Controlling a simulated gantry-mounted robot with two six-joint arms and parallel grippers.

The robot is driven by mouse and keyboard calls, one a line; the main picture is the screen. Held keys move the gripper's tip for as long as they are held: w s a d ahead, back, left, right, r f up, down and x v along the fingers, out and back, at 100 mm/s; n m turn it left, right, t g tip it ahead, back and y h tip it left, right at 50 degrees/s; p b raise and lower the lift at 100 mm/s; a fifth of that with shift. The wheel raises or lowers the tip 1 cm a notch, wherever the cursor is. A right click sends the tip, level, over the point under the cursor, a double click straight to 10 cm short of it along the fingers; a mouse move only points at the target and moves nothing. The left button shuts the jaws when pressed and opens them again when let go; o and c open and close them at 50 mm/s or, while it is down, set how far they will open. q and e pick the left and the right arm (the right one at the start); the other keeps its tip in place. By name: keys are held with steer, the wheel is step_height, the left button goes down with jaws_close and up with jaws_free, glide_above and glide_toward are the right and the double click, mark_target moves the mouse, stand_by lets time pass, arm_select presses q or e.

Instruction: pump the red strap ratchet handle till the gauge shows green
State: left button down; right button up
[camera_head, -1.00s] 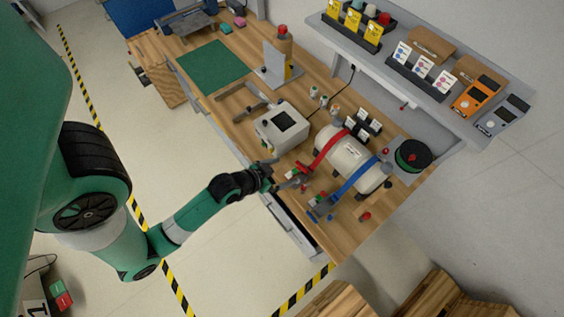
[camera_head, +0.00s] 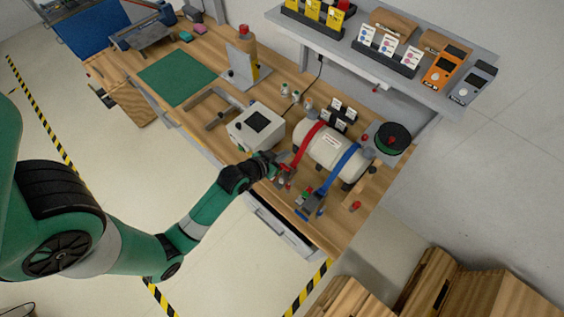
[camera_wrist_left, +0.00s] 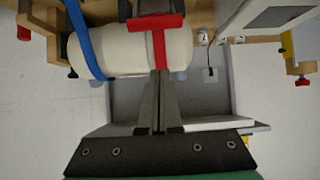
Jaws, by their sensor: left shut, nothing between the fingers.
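The cream tank (camera_head: 330,149) lies in a cradle on the wooden bench, with a red strap (camera_head: 307,148) and a blue strap (camera_head: 343,169) around it. The red ratchet (camera_head: 286,172) is at the strap's near end. In the left wrist view a broad red bar of the ratchet handle (camera_wrist_left: 156,22) lies across the red strap (camera_wrist_left: 159,50). My left gripper (camera_head: 277,160) is beside the red ratchet. Its fingers (camera_wrist_left: 159,77) are shut and empty, with the tips over the strap below the bar; contact is unclear. I cannot make out a gauge reading. My right gripper is not in view.
A grey box with a dark screen (camera_head: 257,125) stands left of the tank. The blue strap's ratchet (camera_head: 310,203) is close on the right. A black reel (camera_head: 392,138) stands behind the tank. A shelf (camera_head: 400,82) overhangs the bench's back. A green mat (camera_head: 177,77) lies clear farther left.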

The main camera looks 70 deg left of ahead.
arm_select(q)
steer(key=x, duration=0.2)
steer(key=shift+w+f, duration=0.15)
steer(key=shift+f, duration=0.35)
steer(key=shift+s+d+f, duration=0.3)
steer(key=shift+s+f, duration=0.2)
steer(key=shift+s, duration=0.15)
steer(key=shift+s+d+f, duration=0.25)
steer(key=shift+s+f, duration=0.25)
steer(key=shift+s, duration=0.15)
